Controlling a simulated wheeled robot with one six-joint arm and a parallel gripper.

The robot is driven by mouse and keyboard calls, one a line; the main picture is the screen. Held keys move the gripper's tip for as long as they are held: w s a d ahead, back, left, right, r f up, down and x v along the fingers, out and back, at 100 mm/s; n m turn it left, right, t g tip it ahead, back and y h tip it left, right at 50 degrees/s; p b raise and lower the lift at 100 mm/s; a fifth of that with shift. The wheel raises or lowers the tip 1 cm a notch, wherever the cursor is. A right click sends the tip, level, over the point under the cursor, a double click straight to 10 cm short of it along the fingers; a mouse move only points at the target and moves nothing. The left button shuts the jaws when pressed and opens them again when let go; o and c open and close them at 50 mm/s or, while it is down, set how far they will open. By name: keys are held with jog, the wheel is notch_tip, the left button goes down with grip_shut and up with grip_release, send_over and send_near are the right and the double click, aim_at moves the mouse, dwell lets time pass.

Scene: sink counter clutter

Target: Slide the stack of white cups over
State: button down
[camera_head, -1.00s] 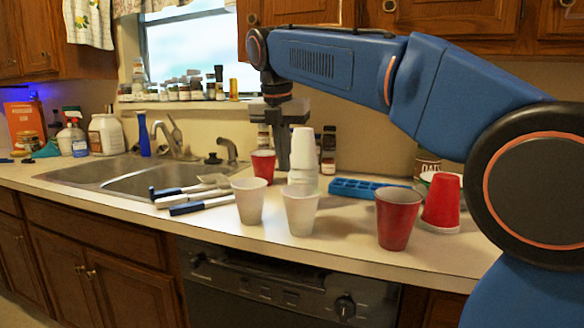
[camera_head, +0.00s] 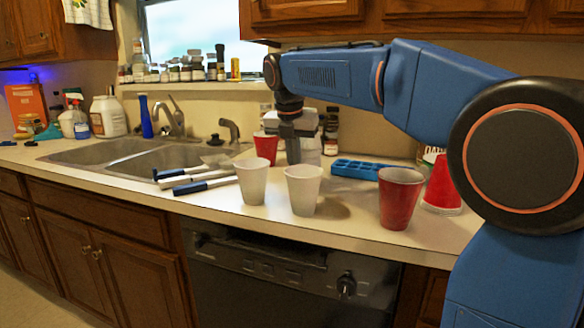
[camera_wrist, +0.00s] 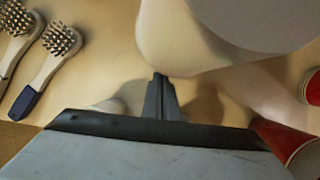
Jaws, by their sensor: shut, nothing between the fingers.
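The stack of white cups (camera_head: 312,152) stands on the counter behind the two single white cups. My gripper (camera_head: 293,158) is low, pointing down, just left of the stack and partly in front of it, so much of the stack is hidden. In the wrist view a large white cup surface (camera_wrist: 180,40) fills the top, close beside the shut fingertips (camera_wrist: 160,85). I cannot tell whether they touch. The fingers are shut and empty.
Two white cups (camera_head: 252,182) (camera_head: 303,190) stand in front. Red cups stand behind (camera_head: 266,148) and at right (camera_head: 400,198) (camera_head: 442,185). Brushes (camera_head: 195,180) lie left by the sink (camera_head: 130,160). A blue tray (camera_head: 357,170) lies right.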

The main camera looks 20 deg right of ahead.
jog(key=shift+w, duration=0.1)
jog(key=w+d, duration=0.2)
jog(key=w, duration=0.1)
jog(key=w+d, duration=0.4)
jog(key=w, duration=0.1)
jog(key=shift+w, duration=0.3)
